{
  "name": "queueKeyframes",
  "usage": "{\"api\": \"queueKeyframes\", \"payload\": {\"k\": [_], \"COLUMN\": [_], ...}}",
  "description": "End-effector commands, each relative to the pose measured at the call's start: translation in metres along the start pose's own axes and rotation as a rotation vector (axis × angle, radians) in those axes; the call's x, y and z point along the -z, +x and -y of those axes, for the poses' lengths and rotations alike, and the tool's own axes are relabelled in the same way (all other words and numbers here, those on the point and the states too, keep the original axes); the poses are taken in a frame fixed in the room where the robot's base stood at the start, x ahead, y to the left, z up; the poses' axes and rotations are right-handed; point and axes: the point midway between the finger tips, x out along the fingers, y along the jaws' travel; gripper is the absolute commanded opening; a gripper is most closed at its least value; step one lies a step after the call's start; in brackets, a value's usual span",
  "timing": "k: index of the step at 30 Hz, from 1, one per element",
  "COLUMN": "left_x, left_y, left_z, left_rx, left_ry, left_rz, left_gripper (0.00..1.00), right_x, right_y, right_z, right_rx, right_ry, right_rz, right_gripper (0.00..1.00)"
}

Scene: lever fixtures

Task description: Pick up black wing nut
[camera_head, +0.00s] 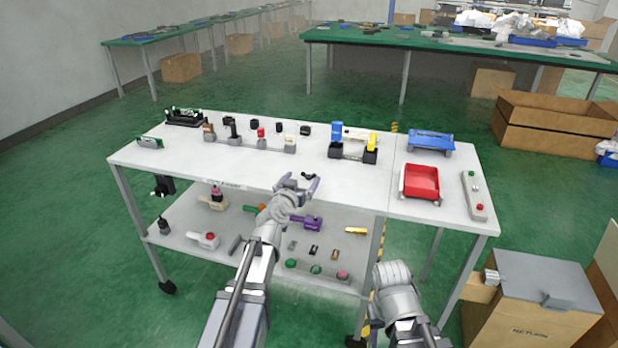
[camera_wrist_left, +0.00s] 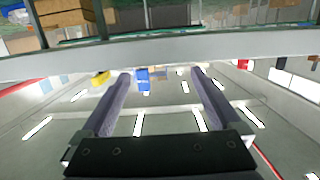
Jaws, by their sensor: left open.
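The black wing nut (camera_head: 309,175) is a small dark piece on the white table top near its front edge. My left gripper (camera_head: 298,181) is open and empty at the front edge of the table, its fingers pointing towards the back. The wing nut shows just beyond the fingertips, closer to the right finger; I cannot tell the height gap. In the left wrist view the two fingers (camera_wrist_left: 160,80) stand wide apart with nothing between them, and I cannot make out the wing nut there. My right arm shows at the lower right, but its fingers are not visible.
The white table (camera_head: 270,172) carries lever fixtures (camera_head: 234,133) at the back, a blue and yellow fixture (camera_head: 353,145), a red bin (camera_head: 420,182), a blue tray (camera_head: 431,141) and a button box (camera_head: 474,195). A lower shelf holds several parts. The table's middle is mostly clear.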

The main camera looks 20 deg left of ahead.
Motion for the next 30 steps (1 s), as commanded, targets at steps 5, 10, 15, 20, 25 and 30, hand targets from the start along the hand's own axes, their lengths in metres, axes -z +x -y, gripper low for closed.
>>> {"api": "queueKeyframes", "payload": {"k": [5, 10, 15, 20, 25, 30], "left_x": [-0.001, -0.005, -0.007, -0.006, -0.006, -0.006], "left_y": [0.005, 0.021, 0.047, 0.057, 0.056, 0.055], "left_z": [-0.001, -0.004, -0.007, -0.007, -0.007, -0.007], "left_rx": [0.0, -0.001, -0.001, 0.0, 0.0, 0.0], "left_ry": [0.0, 0.001, -0.001, 0.0, 0.0, 0.0], "left_rz": [0.0, 0.0, -0.001, 0.0, 0.0, 0.0], "left_gripper": [0.97, 0.97, 0.97, 0.97, 0.97, 0.78], "right_x": [0.0, 0.001, 0.001, 0.001, 0.001, 0.001], "right_y": [0.001, 0.008, 0.014, 0.015, 0.014, 0.014], "right_z": [0.0, 0.001, 0.001, 0.001, 0.001, 0.001], "right_rx": [0.0, 0.0, 0.0, 0.0, 0.0, 0.0], "right_ry": [0.0, 0.0, 0.0, 0.0, 0.0, 0.0], "right_rz": [0.0, 0.0, 0.0, 0.0, 0.0, 0.0], "right_gripper": [0.5, 0.5, 0.5, 0.5, 0.5, 0.5]}}
